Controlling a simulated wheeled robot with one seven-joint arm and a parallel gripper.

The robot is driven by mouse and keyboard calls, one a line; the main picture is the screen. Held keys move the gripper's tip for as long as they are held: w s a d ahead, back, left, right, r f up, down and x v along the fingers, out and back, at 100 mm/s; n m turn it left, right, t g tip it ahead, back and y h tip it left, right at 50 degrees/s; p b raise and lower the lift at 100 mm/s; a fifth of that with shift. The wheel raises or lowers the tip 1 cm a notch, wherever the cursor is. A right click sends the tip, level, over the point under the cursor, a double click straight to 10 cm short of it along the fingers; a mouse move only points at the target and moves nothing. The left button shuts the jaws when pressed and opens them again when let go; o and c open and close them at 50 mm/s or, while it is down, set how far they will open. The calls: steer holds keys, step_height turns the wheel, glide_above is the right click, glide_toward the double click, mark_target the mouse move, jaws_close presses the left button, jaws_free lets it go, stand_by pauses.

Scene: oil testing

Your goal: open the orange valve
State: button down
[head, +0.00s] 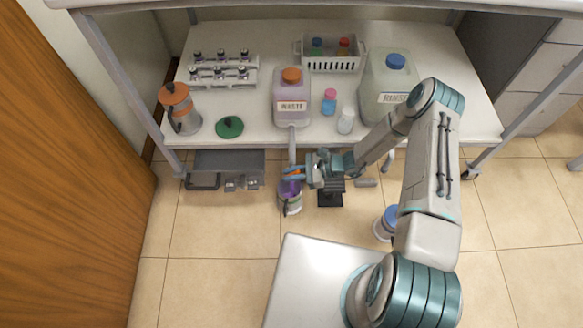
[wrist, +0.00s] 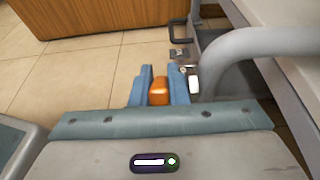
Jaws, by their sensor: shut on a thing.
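The orange valve (wrist: 158,92) shows in the wrist view as a small orange block between the two blue fingers of my gripper (wrist: 160,80). The fingers are shut on it. In the head view my gripper (head: 293,173) is in front of the shelf, by the lower end of a grey pipe (head: 292,146) below the waste jug (head: 291,104). The fingers hide most of the valve there. A purple and white container (head: 290,199) stands below the gripper.
On the shelf (head: 262,122) are a clear jug (head: 383,92), small bottles, a white basket (head: 331,64) and vial racks (head: 222,77). An orange and grey pitcher (head: 178,109) stands at left. A blue-lidded container (head: 386,224) is on the floor near my arm.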

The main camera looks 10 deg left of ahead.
steer(key=h+p, duration=0.3)
steer(key=h, duration=0.1)
steer(key=shift+r+t+p, duration=0.15)
steer(key=shift+t+p, duration=0.2)
steer(key=shift+t, duration=0.05)
steer(key=shift+f+t+h+p, duration=0.15)
steer(key=shift+t+h+p, duration=0.15)
steer(key=shift+h, duration=0.6)
steer(key=shift+f+t+h+p, duration=0.1)
steer(key=shift+t+h+p, duration=0.15)
steer(key=shift+h, duration=0.95)
steer(key=c, duration=1.7)
jaws_free()
steer(key=shift+d+r, duration=0.15)
steer(key=shift+r, duration=0.25)
steer(key=p+v, duration=0.3)
steer(key=v, duration=1)
steer(key=shift+f+p, duration=0.1)
steer(key=shift+p, duration=0.25)
